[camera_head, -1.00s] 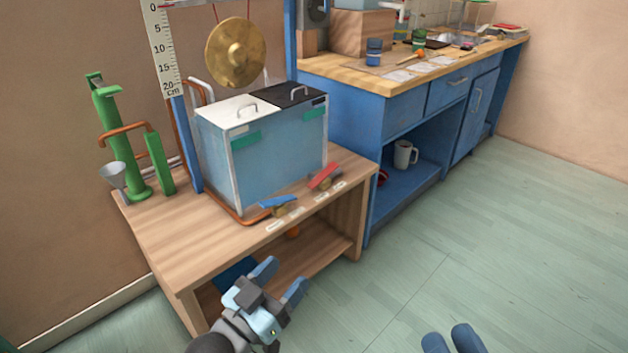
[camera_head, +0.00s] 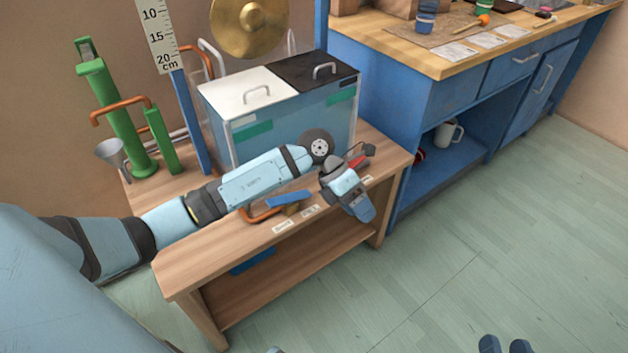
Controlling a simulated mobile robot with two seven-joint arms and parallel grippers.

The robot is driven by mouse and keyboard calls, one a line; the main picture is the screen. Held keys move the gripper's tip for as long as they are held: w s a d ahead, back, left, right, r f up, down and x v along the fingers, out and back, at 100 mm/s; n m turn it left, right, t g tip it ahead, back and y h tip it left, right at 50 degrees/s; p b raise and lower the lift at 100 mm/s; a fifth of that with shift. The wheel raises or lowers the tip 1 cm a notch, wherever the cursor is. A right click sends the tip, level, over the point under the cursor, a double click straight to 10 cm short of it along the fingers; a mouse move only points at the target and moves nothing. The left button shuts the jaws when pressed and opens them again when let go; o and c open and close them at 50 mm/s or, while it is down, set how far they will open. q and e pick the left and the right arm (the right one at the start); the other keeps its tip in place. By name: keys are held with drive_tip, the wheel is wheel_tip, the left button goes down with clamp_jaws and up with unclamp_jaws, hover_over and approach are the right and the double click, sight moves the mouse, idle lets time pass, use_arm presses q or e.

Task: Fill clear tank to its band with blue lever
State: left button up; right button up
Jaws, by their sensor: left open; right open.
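The clear tank (camera_head: 290,130) stands on the low wooden table, its front partly hidden by my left arm. It has a white lid (camera_head: 245,92) and a black lid (camera_head: 316,69), with green bands (camera_head: 251,131) near the top of its front. The blue lever (camera_head: 289,198) sits at the table's front edge, below my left forearm. The red lever (camera_head: 358,161) is mostly hidden behind my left wrist. My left gripper (camera_head: 362,209) is open, pointing down to the right of the blue lever and apart from it. My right gripper (camera_head: 505,346) is open at the bottom edge, only its fingertips showing.
Green pump-like cylinders (camera_head: 122,125) and a grey funnel (camera_head: 110,153) stand left on the table (camera_head: 190,265). A gong (camera_head: 248,22) hangs behind the tank beside a scale (camera_head: 160,38). A blue cabinet (camera_head: 400,105) stands to the right. Floor at right is clear.

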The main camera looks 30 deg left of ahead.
use_arm(q)
drive_tip(key=w+a+r+y, duration=0.1)
drive_tip(key=w+a+y, duration=0.5)
drive_tip(key=a, duration=0.6)
drive_tip(key=r+n+y, duration=0.1)
drive_tip(key=n+y, duration=0.1)
drive_tip(key=y, duration=0.1)
hover_over(309, 192)
wheel_tip(309, 192, down, 12)
drive_tip(key=b, duration=0.3)
drive_tip(key=shift+r, duration=0.2)
drive_tip(key=shift+f, duration=0.75)
use_arm(e)
drive_tip(key=shift+s+a+r+t+y, duration=0.1)
drive_tip(key=shift+a+r+t+y, duration=0.3)
drive_tip(key=shift+r, duration=0.55)
drive_tip(key=shift+a+r+t+y, duration=0.15)
drive_tip(key=shift+r+t+y, duration=0.25)
drive_tip(key=shift+r, duration=0.55)
drive_tip(key=shift+s+a+r+t+y, duration=0.1)
drive_tip(key=shift+a+r+t+y, duration=0.3)
drive_tip(key=shift+r, duration=0.55)
drive_tip(key=shift+d, duration=0.1)
